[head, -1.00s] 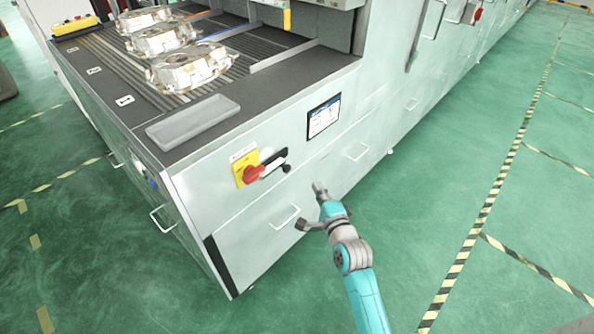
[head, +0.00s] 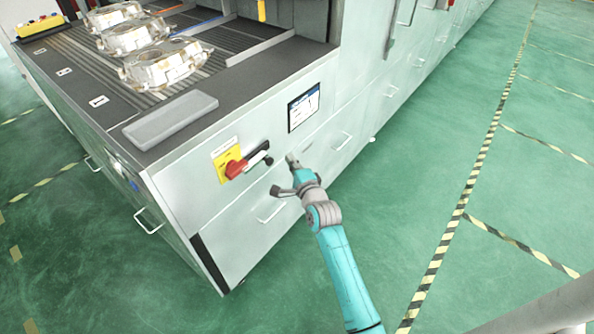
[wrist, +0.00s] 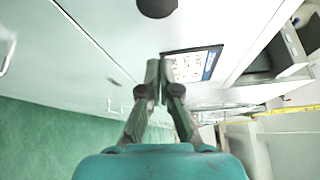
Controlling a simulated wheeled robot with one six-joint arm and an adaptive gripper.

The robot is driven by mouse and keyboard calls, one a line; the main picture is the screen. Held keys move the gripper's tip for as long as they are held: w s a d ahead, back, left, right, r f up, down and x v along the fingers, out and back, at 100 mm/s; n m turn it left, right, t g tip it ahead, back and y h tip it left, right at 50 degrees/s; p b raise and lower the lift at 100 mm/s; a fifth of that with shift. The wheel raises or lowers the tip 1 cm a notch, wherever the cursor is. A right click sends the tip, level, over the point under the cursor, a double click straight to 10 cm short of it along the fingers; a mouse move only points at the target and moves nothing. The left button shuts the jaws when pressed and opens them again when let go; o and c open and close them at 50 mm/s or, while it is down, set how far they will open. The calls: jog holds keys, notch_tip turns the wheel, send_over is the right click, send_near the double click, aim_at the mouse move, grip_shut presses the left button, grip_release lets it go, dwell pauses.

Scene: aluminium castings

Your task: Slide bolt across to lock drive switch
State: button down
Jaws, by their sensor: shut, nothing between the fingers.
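The drive switch (head: 233,168) is a red rotary handle on a yellow plate on the machine's white front panel. Right beside it is the bolt (head: 256,158), a light bar in a dark mount, with a dark round knob (head: 268,161) at its right end. In the wrist view the dark knob (wrist: 157,6) is cut off by the top edge; the switch is out of view. My gripper (head: 291,159) is a little right of the knob, apart from it in the picture. In the wrist view the fingers of my gripper (wrist: 160,64) are together and empty.
A display screen (head: 303,107) sits on the panel above my gripper; it also shows in the wrist view (wrist: 194,66). Drawer handles (head: 271,213) stick out below. A grey tray (head: 171,120) and castings (head: 160,64) are on top. The green floor is clear at right.

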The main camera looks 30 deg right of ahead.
aim_at(258, 164)
jog(key=shift+w+a+r, duration=0.15)
jog(key=shift+w+a, duration=0.1)
jog(key=shift+a, duration=0.65)
jog(key=shift+w+a+r, duration=0.1)
jog(key=shift+w+a, duration=0.1)
jog(key=shift+a, duration=0.7)
